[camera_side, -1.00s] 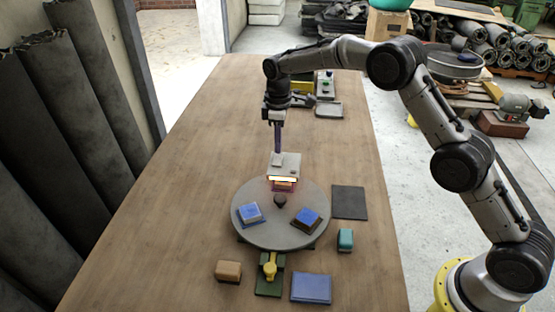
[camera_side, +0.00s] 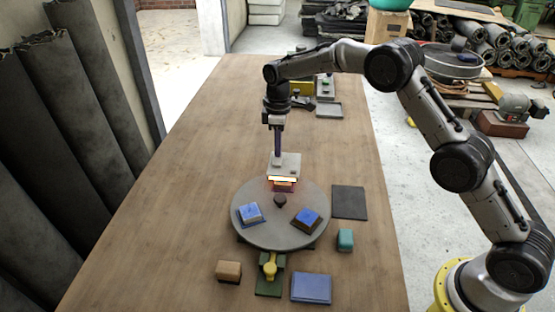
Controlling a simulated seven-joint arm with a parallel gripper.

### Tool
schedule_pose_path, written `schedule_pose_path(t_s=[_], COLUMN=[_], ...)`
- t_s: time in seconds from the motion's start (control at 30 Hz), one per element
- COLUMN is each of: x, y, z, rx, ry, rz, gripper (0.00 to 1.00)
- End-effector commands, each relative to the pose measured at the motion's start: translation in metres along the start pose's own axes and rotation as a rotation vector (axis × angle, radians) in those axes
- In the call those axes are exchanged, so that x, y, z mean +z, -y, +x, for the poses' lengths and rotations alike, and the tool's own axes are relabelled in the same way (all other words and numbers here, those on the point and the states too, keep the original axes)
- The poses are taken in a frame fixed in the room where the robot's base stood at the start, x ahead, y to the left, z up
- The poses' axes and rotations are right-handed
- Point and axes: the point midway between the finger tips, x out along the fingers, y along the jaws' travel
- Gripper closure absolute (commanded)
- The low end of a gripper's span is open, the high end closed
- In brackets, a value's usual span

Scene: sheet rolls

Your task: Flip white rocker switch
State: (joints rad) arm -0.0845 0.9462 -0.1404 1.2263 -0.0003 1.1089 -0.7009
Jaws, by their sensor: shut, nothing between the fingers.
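A small pale grey box (camera_side: 291,160) stands at the far edge of the round grey turntable. It bears small raised parts on its top, and the white rocker switch cannot be told apart from them at this size. My gripper (camera_side: 277,154) points straight down, shut and empty, with its tips at the left part of the box's top. I cannot tell whether the tips touch it. A bright orange-lit slot (camera_side: 283,180) shows at the box's near side.
The turntable (camera_side: 274,231) carries two blue-topped blocks (camera_side: 250,214) (camera_side: 307,218) and a dark knob (camera_side: 280,200). The table's left is clear.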

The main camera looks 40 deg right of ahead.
Motion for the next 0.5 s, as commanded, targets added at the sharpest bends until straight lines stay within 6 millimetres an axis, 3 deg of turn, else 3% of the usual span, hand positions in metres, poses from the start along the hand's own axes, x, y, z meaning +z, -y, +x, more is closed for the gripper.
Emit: schedule_pose_path(t_s=[0.27,0.5], x=[0.000,0.000], y=[0.001,0.000], z=[0.004,-0.010], rx=[-0.001,0.000], ry=[0.001,-0.001], rz=[0.000,0.000], gripper=[1.00,1.00])
